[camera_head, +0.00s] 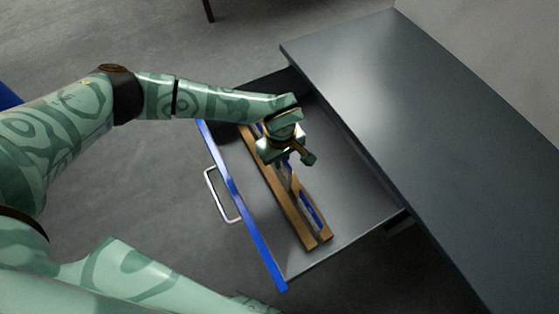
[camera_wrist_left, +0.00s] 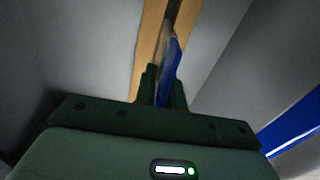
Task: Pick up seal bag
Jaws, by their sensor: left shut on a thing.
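My left gripper (camera_head: 285,162) reaches down into the open drawer, over the wooden rack. It is shut on a seal bag, a thin, upright, partly clear bag with blue on it. In the left wrist view, the bag (camera_wrist_left: 172,62) stands between the two dark fingers (camera_wrist_left: 164,92), and its lower part is hidden by them. In the head view the gripper hides most of the held bag. Another blue and pale flat piece (camera_head: 311,210) shows in the slot of the rack, nearer the front end. My right gripper does not show.
The wooden rack (camera_head: 291,222) has two long slats and lies along the drawer's front side. The drawer (camera_head: 355,200) has a blue front and a metal handle (camera_head: 222,196). A dark grey top (camera_head: 420,120) overhangs the drawer at right. The drawer floor right of the rack is bare.

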